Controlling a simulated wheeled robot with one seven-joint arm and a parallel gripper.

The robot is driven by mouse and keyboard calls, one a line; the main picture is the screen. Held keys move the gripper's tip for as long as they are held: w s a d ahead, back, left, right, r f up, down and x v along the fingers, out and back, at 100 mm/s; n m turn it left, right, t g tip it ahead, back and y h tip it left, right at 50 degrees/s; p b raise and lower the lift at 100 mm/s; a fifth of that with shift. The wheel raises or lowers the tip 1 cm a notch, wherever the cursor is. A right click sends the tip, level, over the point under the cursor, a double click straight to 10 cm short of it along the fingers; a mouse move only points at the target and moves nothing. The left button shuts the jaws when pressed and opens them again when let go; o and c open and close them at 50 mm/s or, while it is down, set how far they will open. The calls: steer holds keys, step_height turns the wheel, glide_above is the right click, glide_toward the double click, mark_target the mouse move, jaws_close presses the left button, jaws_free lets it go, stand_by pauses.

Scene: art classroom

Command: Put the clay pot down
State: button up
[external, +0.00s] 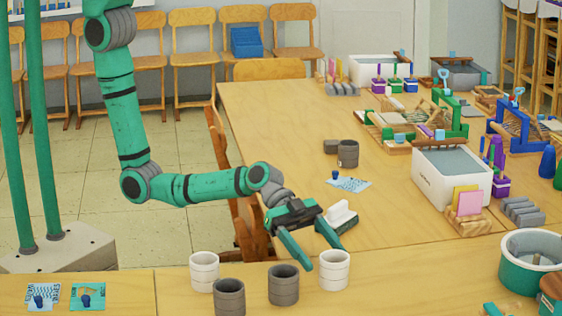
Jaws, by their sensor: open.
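Several small ribbed pots stand upright on the near table; I cannot tell which one the task means. A white pot (334,273) is at the right of the group, and a dark grey pot (283,286) is left of it. Another dark grey pot (229,298) and a white pot (204,273) stand further left. My gripper (326,257) is open, its fingers pointing down toward the right white pot. Its fingertips are close to that pot's rim; I cannot tell whether they touch it. Nothing shows held between the fingers.
A dark pot (348,153) stands on the long table (270,120) behind, near a patterned card (349,184). Two cards (88,289) lie at the near left. The near table is clear between them and the pots.

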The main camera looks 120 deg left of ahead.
steer(key=v, duration=0.8)
steer(key=shift+s+a+r, duration=0.15)
steer(key=shift+s, duration=0.05)
